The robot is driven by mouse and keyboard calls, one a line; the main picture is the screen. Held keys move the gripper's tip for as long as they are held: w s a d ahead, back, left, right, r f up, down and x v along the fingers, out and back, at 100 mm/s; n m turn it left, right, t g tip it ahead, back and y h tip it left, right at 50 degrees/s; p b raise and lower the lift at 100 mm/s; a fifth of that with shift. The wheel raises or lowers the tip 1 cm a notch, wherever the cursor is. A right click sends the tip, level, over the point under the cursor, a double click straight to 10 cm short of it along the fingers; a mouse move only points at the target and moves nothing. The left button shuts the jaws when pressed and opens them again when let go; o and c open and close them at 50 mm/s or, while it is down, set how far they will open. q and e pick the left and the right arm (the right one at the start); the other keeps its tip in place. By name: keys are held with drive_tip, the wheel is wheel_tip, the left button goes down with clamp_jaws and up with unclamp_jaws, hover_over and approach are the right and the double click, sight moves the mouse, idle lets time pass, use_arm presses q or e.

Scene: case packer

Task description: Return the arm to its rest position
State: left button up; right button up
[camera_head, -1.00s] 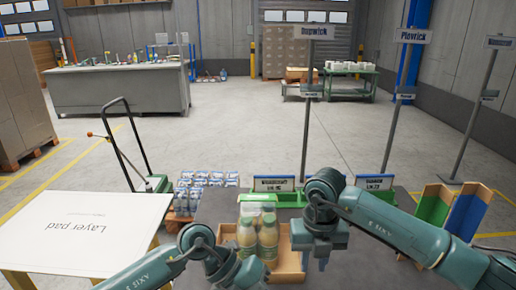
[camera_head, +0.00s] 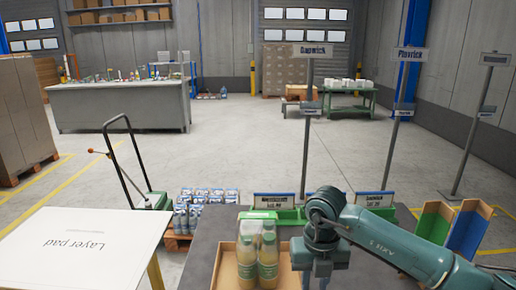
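My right arm comes in from the right. Its gripper (camera_head: 320,270) points down just right of the open cardboard case, and its fingertips are too small and dark to show whether they are open. The cardboard case (camera_head: 222,270) stands on the dark table at the bottom centre. Several bottles with green labels (camera_head: 268,262) stand upright in it. My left arm and gripper are not in view.
A white layer pad (camera_head: 75,245) lies on a stand at left. Wrapped bottles (camera_head: 205,202) sit on a pallet beside a hand truck (camera_head: 135,165). Green and blue bins (camera_head: 467,232) stand at right. Sign posts (camera_head: 305,150) rise behind the table.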

drive_tip(key=s+a+r+g+y, duration=0.1)
drive_tip(key=s+a+g+y, duration=0.1)
drive_tip(key=s+a+y, duration=0.7)
drive_tip(key=s+a+r+g+y, duration=0.2)
drive_tip(key=s+a+y, duration=0.4)
drive_tip(key=a, duration=0.4)
drive_tip(key=w+d+r+m+t+y, duration=0.3)
drive_tip(key=w+d+m+t+y, duration=0.15)
drive_tip(key=m+t, duration=0.95)
drive_tip(key=w+d+f+m+t+h, duration=0.2)
drive_tip(key=d+f+m+t+h, duration=0.5)
drive_tip(key=m, duration=0.4)
use_arm(q)
drive_tip(key=p, duration=0.1)
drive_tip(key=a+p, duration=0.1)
drive_tip(key=p, duration=0.1)
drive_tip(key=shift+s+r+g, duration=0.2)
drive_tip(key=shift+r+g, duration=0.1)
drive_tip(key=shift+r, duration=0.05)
use_arm(e)
drive_tip(key=s+d+f+m+g+h, duration=0.6)
drive_tip(key=s+d+f+m+h, duration=0.2)
drive_tip(key=f, duration=0.5)
drive_tip(key=s+d+h, duration=0.1)
drive_tip(key=s+d, duration=0.1)
drive_tip(key=shift+s+f, duration=0.3)
drive_tip(key=shift+s, duration=0.1)
